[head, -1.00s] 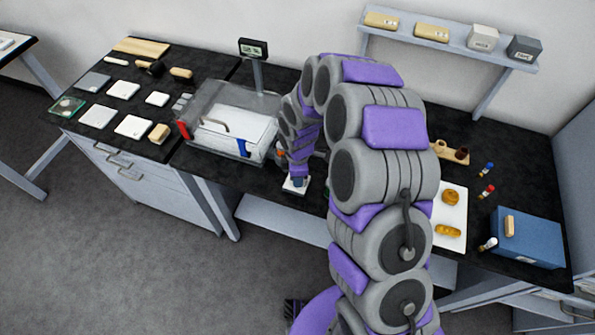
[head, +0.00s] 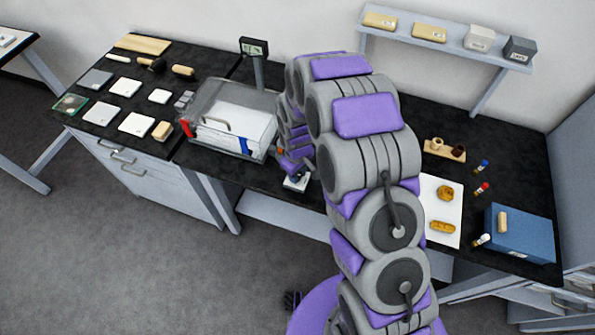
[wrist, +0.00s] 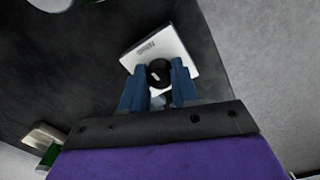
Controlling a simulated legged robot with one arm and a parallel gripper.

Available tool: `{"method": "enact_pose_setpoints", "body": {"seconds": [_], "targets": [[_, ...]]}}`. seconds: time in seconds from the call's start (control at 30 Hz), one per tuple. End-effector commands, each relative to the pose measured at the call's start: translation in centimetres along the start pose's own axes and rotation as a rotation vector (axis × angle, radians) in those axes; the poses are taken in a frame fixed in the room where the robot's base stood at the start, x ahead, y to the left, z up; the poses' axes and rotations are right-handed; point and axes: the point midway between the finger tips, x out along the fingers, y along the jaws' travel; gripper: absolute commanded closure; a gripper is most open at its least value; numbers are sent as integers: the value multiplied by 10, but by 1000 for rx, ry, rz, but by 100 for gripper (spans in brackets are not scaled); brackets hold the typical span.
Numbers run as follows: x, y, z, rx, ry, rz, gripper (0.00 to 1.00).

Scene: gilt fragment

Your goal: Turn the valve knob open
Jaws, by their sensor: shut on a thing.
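The valve knob (wrist: 159,74) is a round black knob with a short white mark, on a white labelled block (wrist: 178,46) in the wrist view. My gripper (wrist: 159,82) has its two blue fingers on either side of the knob and is shut on it. In the head view the white block (head: 296,184) shows at the front edge of the black bench, and my arm and gripper hide the knob there.
A clear box (head: 233,118) with red and blue parts stands left of the block. A white board (head: 441,208) with golden pieces, a wooden stand (head: 443,150) and a blue box (head: 522,238) lie to the right. A display on a post (head: 254,49) stands behind.

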Motion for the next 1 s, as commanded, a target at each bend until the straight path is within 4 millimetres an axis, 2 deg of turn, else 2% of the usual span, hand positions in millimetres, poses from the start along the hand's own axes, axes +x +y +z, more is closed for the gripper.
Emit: {"method": "enact_pose_setpoints", "body": {"seconds": [0.3, 0.73, 0.77, 1.0], "targets": [[-1, 1, -3, 83, 7, 3, 100], [-1, 2, -3, 91, 7, 3, 100], [-1, 2, -3, 91, 7, 3, 70], [-1, 1, -1, 90, 4, 2, 47]]}}
